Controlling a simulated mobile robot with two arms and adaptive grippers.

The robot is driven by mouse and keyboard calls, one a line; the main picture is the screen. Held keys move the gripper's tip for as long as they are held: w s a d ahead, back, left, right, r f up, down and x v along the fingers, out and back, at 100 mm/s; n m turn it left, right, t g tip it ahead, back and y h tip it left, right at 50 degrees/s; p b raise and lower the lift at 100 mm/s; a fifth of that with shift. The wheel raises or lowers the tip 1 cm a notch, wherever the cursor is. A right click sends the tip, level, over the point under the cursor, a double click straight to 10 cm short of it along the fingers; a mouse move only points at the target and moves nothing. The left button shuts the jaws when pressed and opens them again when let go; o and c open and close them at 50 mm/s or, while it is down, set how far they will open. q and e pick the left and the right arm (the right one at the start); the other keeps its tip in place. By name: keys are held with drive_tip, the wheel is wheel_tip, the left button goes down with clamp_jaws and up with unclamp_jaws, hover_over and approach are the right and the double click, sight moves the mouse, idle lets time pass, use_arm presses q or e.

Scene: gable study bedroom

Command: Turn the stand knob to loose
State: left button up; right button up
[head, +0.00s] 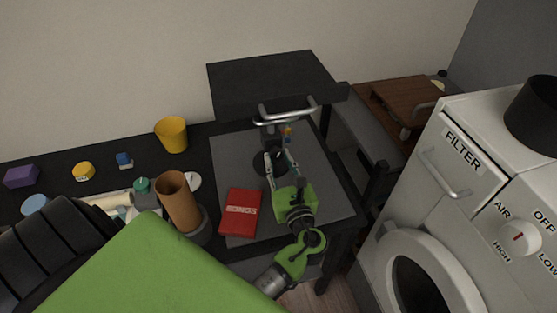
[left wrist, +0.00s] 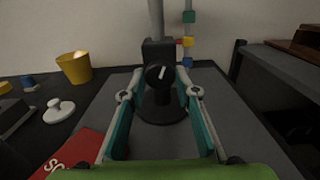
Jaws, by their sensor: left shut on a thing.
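The stand knob (left wrist: 161,77) is a dark round knob with a white pointer line, tilted slightly right of upright. It sits on the front of the stand's black block (left wrist: 157,48), with a grey post (left wrist: 156,16) rising above and a round black base (left wrist: 163,112) below. My left gripper (left wrist: 160,74) has one fingertip on each side of the knob and is shut on it. In the head view the left gripper (head: 279,155) reaches over the dark mat to the stand and hides most of the knob. My right gripper is not in view.
A red book (head: 240,211) lies on the grey mat (head: 235,160) by my left arm. A brown cup (head: 179,198) and a yellow cup (head: 171,134) stand left. A thin rod carries coloured beads (left wrist: 188,40) behind the stand. A black raised box (head: 270,80) overhangs behind. A white machine (head: 450,200) stands right.

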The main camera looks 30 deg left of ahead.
use_arm(q)
drive_tip(key=shift+f+n+b, duration=0.1)
drive_tip(key=shift+n+b, duration=0.4)
drive_tip(key=shift+n, duration=0.1)
drive_tip(key=shift+n+b, duration=0.3)
drive_tip(key=shift+n, duration=0.6)
drive_tip(key=o, duration=1.1)
drive_tip(key=shift+w, duration=0.1)
